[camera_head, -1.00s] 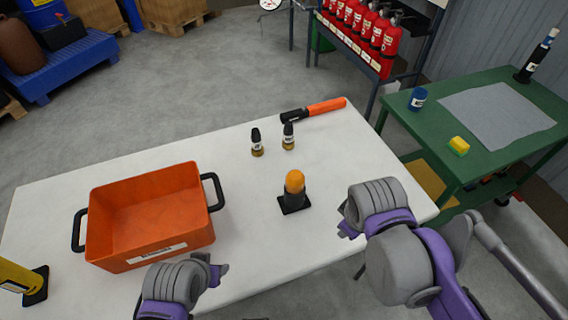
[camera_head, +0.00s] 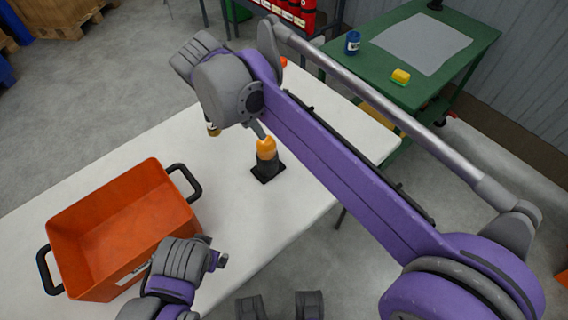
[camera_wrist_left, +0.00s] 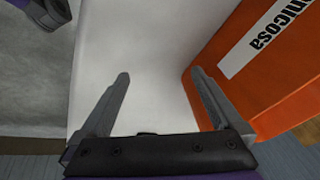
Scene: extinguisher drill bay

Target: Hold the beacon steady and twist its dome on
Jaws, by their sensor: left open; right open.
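The beacon has a black body on a square black base (camera_head: 267,170) and an orange dome (camera_head: 266,149) on top. It stands upright on the white table, right of the orange crate. My right gripper (camera_head: 259,131) reaches over from the right, its visible fingertip at the top of the dome. It is open; contact cannot be told, and its other finger is hidden. My left gripper (camera_head: 219,260) is low beside the crate, open and apart from the beacon. In the left wrist view its spread fingers (camera_wrist_left: 160,82) have only table and crate between and beside them.
The orange crate (camera_head: 75,225) with black handles stands on the white table (camera_head: 225,235) at the left. A small bottle (camera_head: 212,129) is partly hidden by my right arm. A green bench (camera_head: 470,35) behind holds a blue can (camera_head: 352,43) and yellow sponge (camera_head: 400,76).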

